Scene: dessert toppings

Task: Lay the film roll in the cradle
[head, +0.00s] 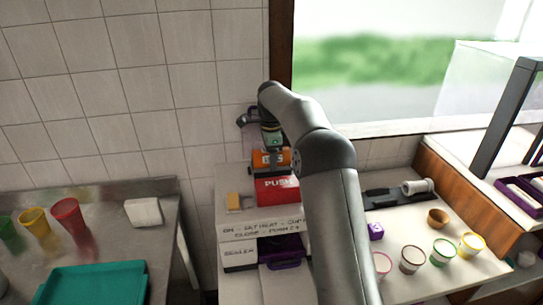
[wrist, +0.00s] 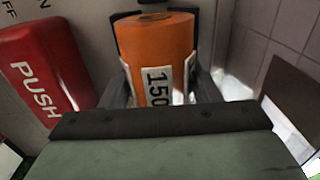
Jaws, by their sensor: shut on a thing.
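An orange roll (wrist: 158,42) with a white label reading 150 sits between the fingers of my gripper (wrist: 160,85) in the wrist view; I take it for the film roll. My gripper is shut on it. A dark frame (wrist: 125,40) shows just behind the roll; I cannot tell whether it is the cradle or whether the roll touches it. In the head view, the orange roll (head: 268,159) is above and behind the red PUSH block (head: 278,190) of the sealer (head: 240,257), with my gripper (head: 272,146) over it. My arm hides part of the sealer.
The red PUSH block (wrist: 38,75) is close on the left in the wrist view. A white roll (head: 417,187) rests by a dark holder (head: 385,197). Several cups stand right; a teal tray (head: 95,285) lies left.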

